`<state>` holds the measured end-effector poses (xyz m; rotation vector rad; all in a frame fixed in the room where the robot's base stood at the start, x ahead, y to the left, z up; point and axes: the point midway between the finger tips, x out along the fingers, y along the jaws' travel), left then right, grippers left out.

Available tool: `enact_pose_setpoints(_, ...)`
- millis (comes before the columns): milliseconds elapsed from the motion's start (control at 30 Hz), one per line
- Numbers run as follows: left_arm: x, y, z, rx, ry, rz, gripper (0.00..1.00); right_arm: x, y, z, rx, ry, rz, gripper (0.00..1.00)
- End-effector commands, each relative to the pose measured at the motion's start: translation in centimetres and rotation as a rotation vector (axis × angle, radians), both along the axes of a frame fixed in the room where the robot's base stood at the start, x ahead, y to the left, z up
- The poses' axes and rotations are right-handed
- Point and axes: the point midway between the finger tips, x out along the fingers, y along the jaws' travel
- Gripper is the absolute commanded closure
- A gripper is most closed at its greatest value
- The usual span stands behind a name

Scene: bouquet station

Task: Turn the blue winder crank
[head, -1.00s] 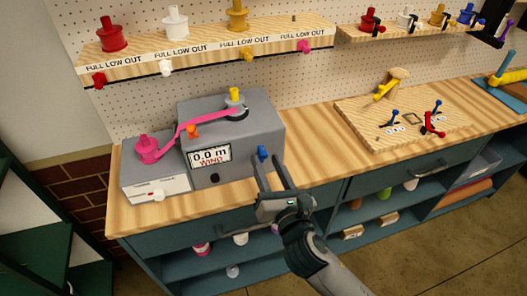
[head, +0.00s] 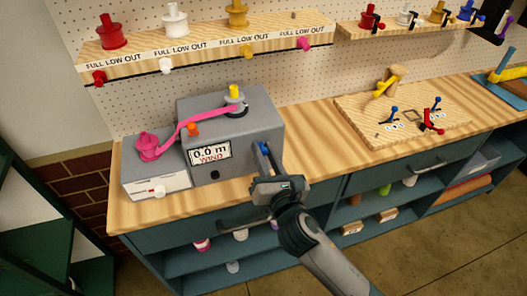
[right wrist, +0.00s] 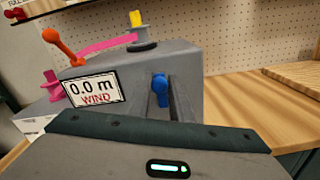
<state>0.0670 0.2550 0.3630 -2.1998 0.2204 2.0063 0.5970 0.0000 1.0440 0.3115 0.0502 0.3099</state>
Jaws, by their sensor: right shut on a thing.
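The grey winder box (head: 245,140) stands on the wooden bench, with a display reading 0.0 m and WIND (head: 210,153). The blue crank (right wrist: 160,88) is on the front face, right of the display. My right gripper (head: 262,150) reaches it from the front and is shut on it; in the head view the fingers partly hide the crank. In the right wrist view the crank's blue tip shows between the two fingers. A pink ribbon (head: 190,124) runs from the pink spool (head: 148,147) to the yellow-topped spindle (head: 234,97) on the box. My left gripper is not in view.
An orange lever (head: 192,129) stands by the box's left edge. A shelf (head: 205,43) with colored spools is behind. A wooden board (head: 400,128) with small blue and red tools lies to the right. Bare bench lies between box and board.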

Motion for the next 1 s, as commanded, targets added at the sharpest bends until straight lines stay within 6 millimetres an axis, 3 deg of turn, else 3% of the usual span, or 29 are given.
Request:
enact_pose_setpoints(467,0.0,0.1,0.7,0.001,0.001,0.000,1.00,0.1,-0.4,0.1,0.132,0.042,0.004,1.00)
enact_pose_setpoints(1000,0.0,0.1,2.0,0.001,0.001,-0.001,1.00,0.7,-2.2,-0.6,0.579,0.187,0.003,1.00)
